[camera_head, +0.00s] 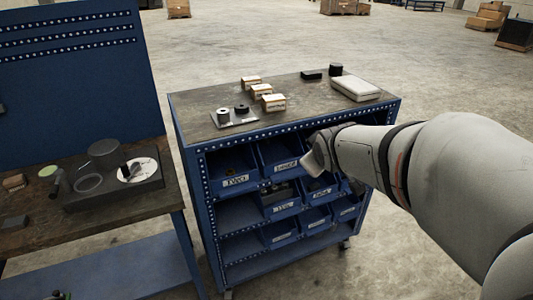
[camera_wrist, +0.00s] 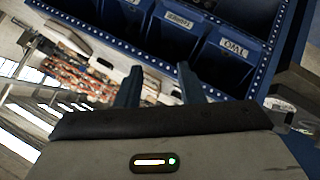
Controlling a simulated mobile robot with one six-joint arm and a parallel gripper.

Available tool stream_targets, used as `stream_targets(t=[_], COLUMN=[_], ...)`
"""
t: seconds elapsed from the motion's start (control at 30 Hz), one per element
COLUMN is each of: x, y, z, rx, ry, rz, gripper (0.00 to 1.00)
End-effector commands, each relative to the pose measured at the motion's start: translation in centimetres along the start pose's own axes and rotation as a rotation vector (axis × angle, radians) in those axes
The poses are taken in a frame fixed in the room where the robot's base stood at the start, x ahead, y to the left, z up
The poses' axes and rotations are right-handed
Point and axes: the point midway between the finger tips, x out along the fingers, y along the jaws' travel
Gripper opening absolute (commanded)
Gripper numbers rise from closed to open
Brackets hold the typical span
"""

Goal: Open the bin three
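A blue cart (camera_head: 197,215) holds several blue bins with white labels. One top-row bin (camera_head: 233,170) seems to read "TWO"; it also shows upside down in the wrist view (camera_wrist: 228,68). Beside it is another labelled bin (camera_head: 280,152), also in the wrist view (camera_wrist: 174,38). Its label is too blurred to read surely, and I cannot tell which bin is three. My gripper (camera_wrist: 160,68) has its two fingers apart with nothing between them. It is in front of the bins; in the head view the fingers are hidden behind my wrist. No contact with a bin is visible.
The cart top (camera_head: 310,105) carries several small boxes, a white case (camera_head: 356,89) and a metal plate (camera_head: 233,118) with black parts. A workbench (camera_head: 115,215) with a blue pegboard stands at left. My arm covers the cart's right side. Open concrete floor lies behind.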

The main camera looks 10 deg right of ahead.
Motion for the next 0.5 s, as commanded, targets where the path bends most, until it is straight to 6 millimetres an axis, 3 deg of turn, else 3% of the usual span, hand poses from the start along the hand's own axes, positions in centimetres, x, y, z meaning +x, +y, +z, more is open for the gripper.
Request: stream_targets(t=[0.03,0.1,0.27,0.5], x=[3.5,6.6,13.4,23.0], y=[-0.9,-0.9,-1.5,-3.7], z=[1.3,1.6,2.3,4.5], rx=[-0.055,-0.141,-0.338,-0.612], ry=[0.028,0.08,0.2,0.389], rz=[0.02,0.054,0.13,0.247], gripper=[0.35,0.35,0.35,0.35])
